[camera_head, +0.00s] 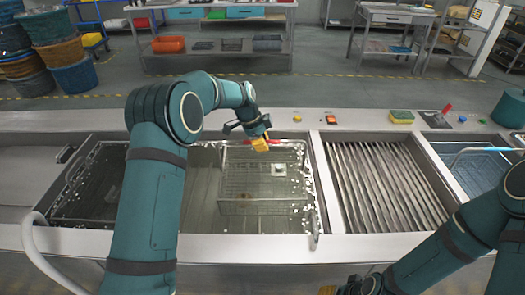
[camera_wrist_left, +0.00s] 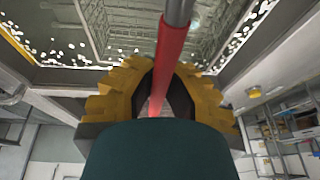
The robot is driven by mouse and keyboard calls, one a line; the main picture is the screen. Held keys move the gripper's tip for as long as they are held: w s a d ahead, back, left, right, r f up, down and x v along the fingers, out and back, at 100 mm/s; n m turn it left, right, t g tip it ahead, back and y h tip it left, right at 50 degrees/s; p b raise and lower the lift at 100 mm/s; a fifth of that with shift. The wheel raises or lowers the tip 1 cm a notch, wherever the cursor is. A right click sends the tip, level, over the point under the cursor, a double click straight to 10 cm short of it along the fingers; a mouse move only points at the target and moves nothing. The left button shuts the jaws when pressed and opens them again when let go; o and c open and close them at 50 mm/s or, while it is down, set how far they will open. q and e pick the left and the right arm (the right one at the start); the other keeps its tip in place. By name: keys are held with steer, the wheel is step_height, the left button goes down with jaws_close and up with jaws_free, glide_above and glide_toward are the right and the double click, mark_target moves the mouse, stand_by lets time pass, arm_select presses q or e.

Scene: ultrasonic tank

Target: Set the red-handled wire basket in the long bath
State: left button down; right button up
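The long bath (camera_head: 200,215) is the wide metal tank in the middle of the counter, with water in it. The wire basket (camera_head: 235,185) sits within the bath's outline, in its right part, and looks level; how deep it is I cannot tell. A small pale item (camera_head: 279,170) shows inside it. My left gripper (camera_head: 260,142) is at the basket's far side. In the left wrist view its yellow fingers (camera_wrist_left: 160,88) close around the red handle (camera_wrist_left: 172,50). My right gripper (camera_head: 328,290) is at the bottom edge, mostly cut off.
A dark mesh basket (camera_head: 95,185) is at the bath's left end. A ridged metal section (camera_head: 375,180) lies right of the bath, then a tank with a blue-handled basket (camera_head: 485,165). A sponge (camera_head: 402,117) and small coloured items lie on the back ledge.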

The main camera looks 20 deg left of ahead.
arm_select(q)
step_height(320, 180, down, 2)
steer(key=shift+w+f, duration=0.1)
steer(key=shift+f, duration=0.05)
steer(key=c, duration=1.7)
jaws_free()
steer(key=shift+f, duration=0.15)
steer(key=o, duration=0.6)
steer(key=shift+c, duration=0.2)
steer(key=p+v, duration=0.1)
steer(key=v, duration=1.1)
